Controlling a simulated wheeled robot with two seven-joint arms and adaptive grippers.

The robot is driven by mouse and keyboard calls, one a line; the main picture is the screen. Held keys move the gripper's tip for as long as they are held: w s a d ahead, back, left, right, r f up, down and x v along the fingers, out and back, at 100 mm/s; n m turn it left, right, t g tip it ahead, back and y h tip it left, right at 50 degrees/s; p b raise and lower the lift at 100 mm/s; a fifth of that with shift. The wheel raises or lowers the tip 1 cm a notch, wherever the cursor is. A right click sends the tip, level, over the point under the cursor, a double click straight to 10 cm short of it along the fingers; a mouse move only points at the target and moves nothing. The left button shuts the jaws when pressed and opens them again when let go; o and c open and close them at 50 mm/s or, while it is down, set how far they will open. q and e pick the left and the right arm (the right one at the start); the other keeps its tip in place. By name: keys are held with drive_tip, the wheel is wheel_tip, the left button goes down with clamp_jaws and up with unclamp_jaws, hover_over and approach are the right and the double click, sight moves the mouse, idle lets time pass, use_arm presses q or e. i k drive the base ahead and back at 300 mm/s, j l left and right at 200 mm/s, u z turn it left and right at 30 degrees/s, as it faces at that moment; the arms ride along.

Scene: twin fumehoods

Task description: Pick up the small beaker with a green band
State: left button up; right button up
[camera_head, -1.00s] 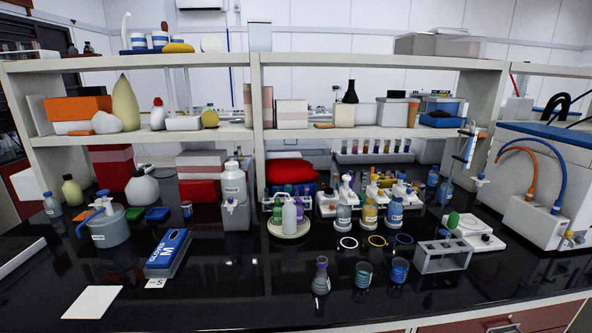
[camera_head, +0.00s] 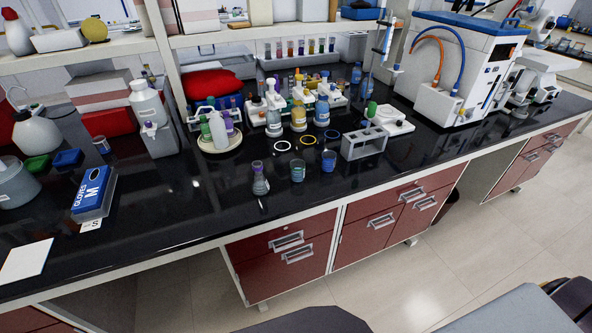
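A small beaker with a green band (camera_head: 298,170) stands upright on the black bench top near its front edge. A similar small beaker with blue on it (camera_head: 328,160) stands just to its right and slightly farther back. A small flask with purple on it (camera_head: 260,180) stands to its left. Neither of my grippers shows in the head view, and nothing touches the beaker.
A grey rack (camera_head: 364,144) stands right of the beakers. White (camera_head: 282,151), yellow (camera_head: 308,145) and blue (camera_head: 332,139) rings lie behind them. Several bottles stand farther back under the shelf. A glove box (camera_head: 92,192) lies at left; the bench between is clear.

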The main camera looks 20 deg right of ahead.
sight(297, 165)
drive_tip(key=k+z, duration=0.3)
drive_tip(key=z, duration=0.2)
drive_tip(key=k+z, duration=0.3)
drive_tip(key=z, duration=0.15)
